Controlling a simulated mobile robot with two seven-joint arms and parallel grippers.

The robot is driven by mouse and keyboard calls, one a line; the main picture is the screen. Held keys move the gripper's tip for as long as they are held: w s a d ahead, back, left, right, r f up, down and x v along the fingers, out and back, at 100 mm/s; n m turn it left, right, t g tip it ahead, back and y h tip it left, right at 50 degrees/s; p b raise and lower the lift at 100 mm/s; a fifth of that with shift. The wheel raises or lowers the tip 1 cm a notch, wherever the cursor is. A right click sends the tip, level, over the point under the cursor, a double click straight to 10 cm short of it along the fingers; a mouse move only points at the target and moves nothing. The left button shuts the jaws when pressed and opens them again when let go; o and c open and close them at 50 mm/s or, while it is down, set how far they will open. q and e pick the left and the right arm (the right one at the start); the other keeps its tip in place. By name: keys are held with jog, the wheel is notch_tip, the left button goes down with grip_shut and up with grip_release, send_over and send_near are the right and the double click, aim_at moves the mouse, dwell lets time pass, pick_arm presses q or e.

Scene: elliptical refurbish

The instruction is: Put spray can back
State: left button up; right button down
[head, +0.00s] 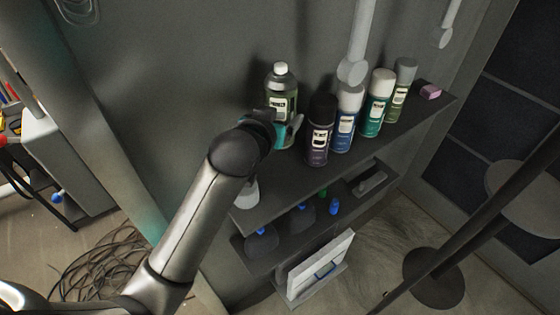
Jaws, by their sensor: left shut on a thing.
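My left gripper (283,129) is at the left part of the upper shelf (291,190). It is shut on a spray can (283,98) with a white cap and a dark green label. The can is close to upright. My right gripper is not in view.
A pink block (430,91) lies at the shelf's right end. A lower shelf (283,247) holds dark bottles with blue tops. A white box (320,268) sits below. Coiled cable (100,262) lies on the floor at left. Pale rods hang above the cans.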

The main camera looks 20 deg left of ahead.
pick_arm(q)
notch_tip(320, 180, down, 13)
jog(key=shift+r+b, duration=0.1)
jog(key=shift+b, duration=0.5)
jog(key=o, duration=1.4)
jog(key=shift+f, duration=0.25)
jog(key=shift+c, duration=0.2)
jog(key=shift+r, duration=0.1)
jog(key=shift+s+r, duration=0.15)
jog(key=v, duration=1.1)
jog(key=shift+s, duration=0.35)
jog(key=shift+r, duration=0.1)
